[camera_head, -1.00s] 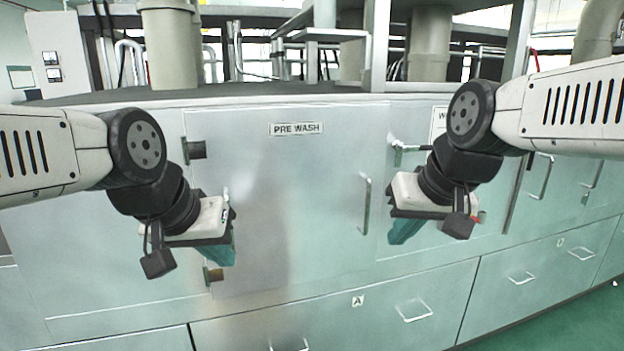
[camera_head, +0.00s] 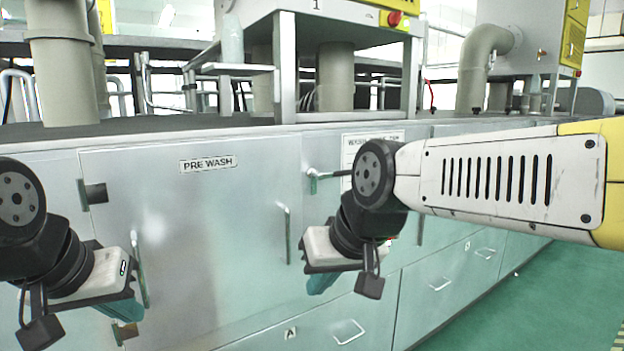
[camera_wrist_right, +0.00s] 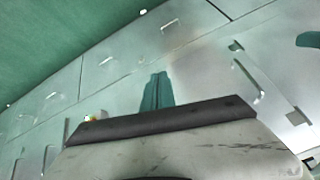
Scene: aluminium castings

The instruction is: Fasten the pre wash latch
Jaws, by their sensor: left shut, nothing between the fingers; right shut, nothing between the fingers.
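The pre wash door (camera_head: 230,250) is a flat metal panel with a PRE WASH label (camera_head: 208,164) and looks closed. A metal latch lever with a dark grip (camera_head: 322,178) sticks out sideways beside the door's upper right edge; its grip end is partly behind my right arm. I cannot tell whether it is engaged. My right gripper (camera_head: 322,283) is shut and empty, below the latch and right of the door handle (camera_head: 287,235). Its teal fingers (camera_wrist_right: 157,92) are together in the right wrist view. My left gripper (camera_head: 128,306) is shut and empty near the door's lower left side.
A hinge block (camera_head: 95,193) sits at the door's upper left. Drawers with bar handles (camera_head: 347,331) run below. A sign (camera_head: 372,143) is on the neighbouring panel. Pipes and a frame stand on the bench top. Green floor (camera_head: 500,310) is clear at right.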

